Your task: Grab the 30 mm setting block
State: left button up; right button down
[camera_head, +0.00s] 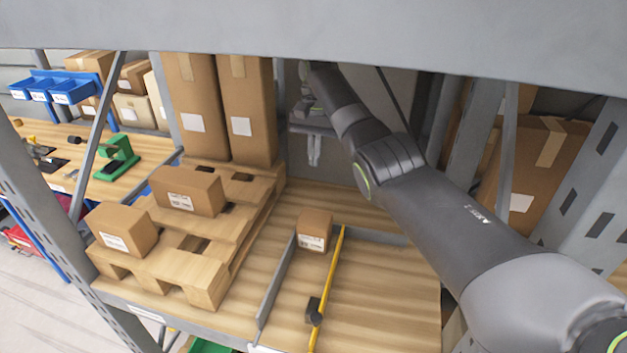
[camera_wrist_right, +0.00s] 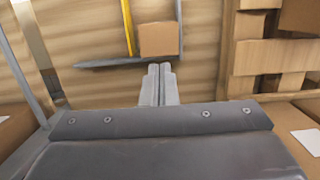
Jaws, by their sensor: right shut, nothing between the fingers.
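No block marked 30 mm can be read in either view. A small dark block (camera_head: 313,310) sits against the yellow bar (camera_head: 328,285) near the shelf's front; I cannot tell whether it is the setting block. My right gripper (camera_head: 314,160) is shut and empty, pointing down at the back of the shelf, behind the small carton (camera_head: 313,230) and apart from it. In the right wrist view the closed fingertips (camera_wrist_right: 160,70) show just short of the grey rail (camera_wrist_right: 105,62) and the carton (camera_wrist_right: 159,39). The yellow bar also shows there (camera_wrist_right: 128,25). My left gripper is not in view.
A wooden pallet (camera_head: 190,245) with two cartons (camera_head: 187,190) (camera_head: 124,229) stands left of a grey rail (camera_head: 275,285). Tall boxes (camera_head: 248,110) stand behind it. Shelf uprights (camera_head: 575,185) and an overhead beam (camera_head: 330,30) frame the space. Bare shelf (camera_head: 385,290) lies right of the yellow bar.

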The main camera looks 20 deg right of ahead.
aim_at(314, 304)
jog(key=k+j, duration=0.25)
jog(key=k, duration=0.25)
jog(key=k+j, duration=0.2)
jog(key=k, duration=0.25)
jog(key=k+j, duration=0.25)
jog(key=k, duration=0.25)
